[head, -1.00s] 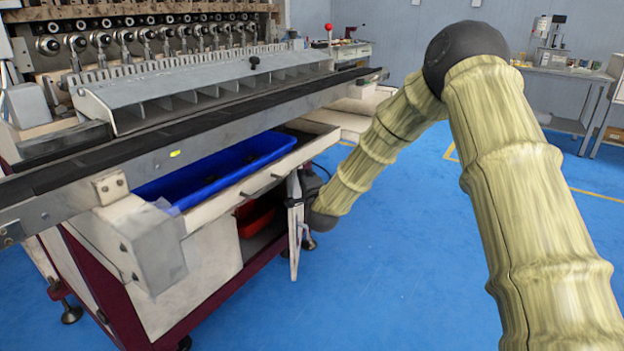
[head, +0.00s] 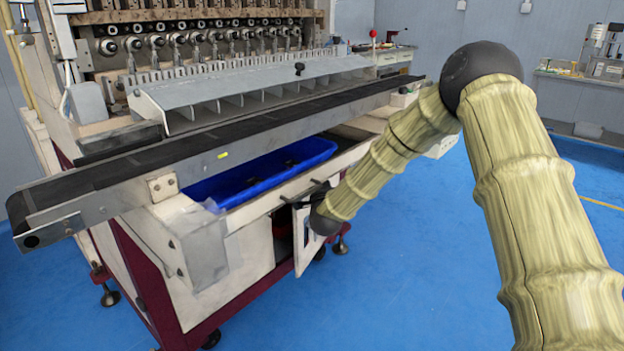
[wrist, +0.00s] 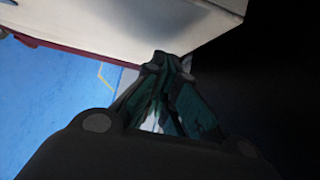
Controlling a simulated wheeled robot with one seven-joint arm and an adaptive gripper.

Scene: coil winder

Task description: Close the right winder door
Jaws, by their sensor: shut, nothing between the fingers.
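The right winder door (head: 307,241) is a narrow white panel at the right end of the winder's front, below the beam. It stands ajar, with a dark gap into the cabinet at its left. My arm reaches down to it, and its dark wrist end is beside the door's upper right part. In the head view my gripper is mostly hidden there. In the wrist view my gripper (wrist: 160,62) is shut and empty, its fingertips close to a pale panel (wrist: 140,25). I cannot tell whether they touch it.
A blue bin (head: 262,176) sits in the winder's tray above the door. A black conveyor belt (head: 215,142) runs along the front and juts out left. Winder feet (head: 341,246) stand near the door. Blue floor (head: 420,270) is open at the front and right.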

